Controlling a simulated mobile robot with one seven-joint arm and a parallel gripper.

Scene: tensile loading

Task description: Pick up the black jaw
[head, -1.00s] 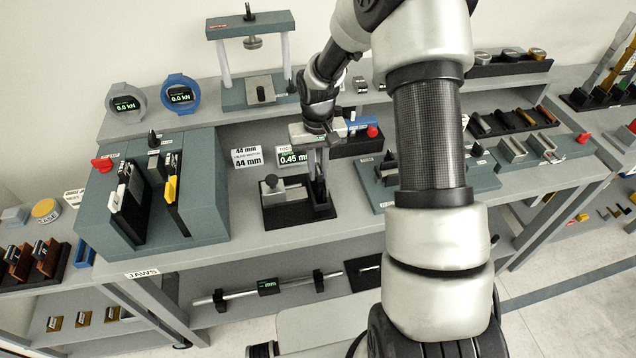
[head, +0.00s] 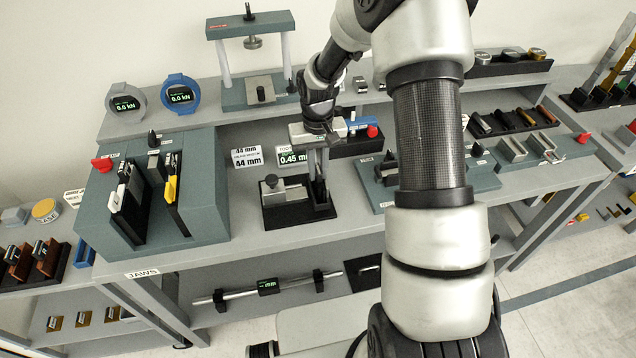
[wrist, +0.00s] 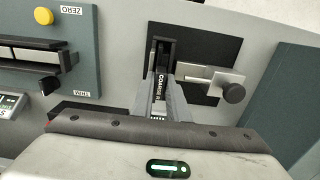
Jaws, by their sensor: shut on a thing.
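The black jaw (wrist: 160,64), with white lettering that reads COARSE, stands in a small dark holder (wrist: 213,52) in the wrist view. My gripper (wrist: 163,98) reaches down over it, with a grey finger on each side, shut on the jaw. In the head view my gripper (head: 318,176) points down at the same holder (head: 290,215) on the bench. The jaw is mostly hidden there by my fingers and the holder. It appears to be still within the holder.
A 44 mm sign (head: 247,157) and a 0.45 readout (head: 292,156) stand behind. A press frame (head: 253,60) is on the raised shelf.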

